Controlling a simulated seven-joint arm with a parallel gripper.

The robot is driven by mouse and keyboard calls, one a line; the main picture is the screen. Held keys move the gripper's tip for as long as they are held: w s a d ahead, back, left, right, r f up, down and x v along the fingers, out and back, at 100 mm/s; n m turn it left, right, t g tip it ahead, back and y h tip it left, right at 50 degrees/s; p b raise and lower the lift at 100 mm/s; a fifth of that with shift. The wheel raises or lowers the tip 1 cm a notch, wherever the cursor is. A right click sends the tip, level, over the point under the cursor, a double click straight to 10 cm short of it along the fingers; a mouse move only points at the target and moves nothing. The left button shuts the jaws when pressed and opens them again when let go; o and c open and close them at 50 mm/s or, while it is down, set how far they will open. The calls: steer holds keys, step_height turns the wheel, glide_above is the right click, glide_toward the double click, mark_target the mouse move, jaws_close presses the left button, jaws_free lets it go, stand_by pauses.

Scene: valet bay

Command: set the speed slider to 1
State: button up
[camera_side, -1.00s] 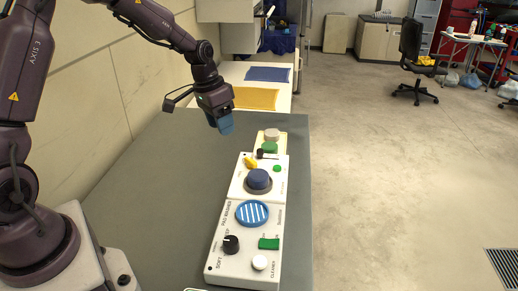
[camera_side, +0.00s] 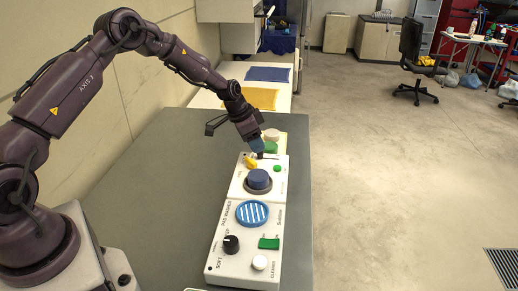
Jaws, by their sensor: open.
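The white control panel (camera_side: 237,262) lies along the right side of the grey table. The fingertips partly hide the knob and slot. The scale marks by the slot are not readable.
Nearer are a striped blue disc (camera_side: 252,213), a black dial (camera_side: 231,244) and a green switch (camera_side: 268,243). The grey table (camera_side: 165,185) is clear to the left.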

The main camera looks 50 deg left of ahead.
mark_target(282, 159)
steer(key=shift+x, duration=1.75)
jaws_close()
steer(key=shift+w+d, duration=1.95)
steer(key=shift+d, duration=0.05)
jaws_free()
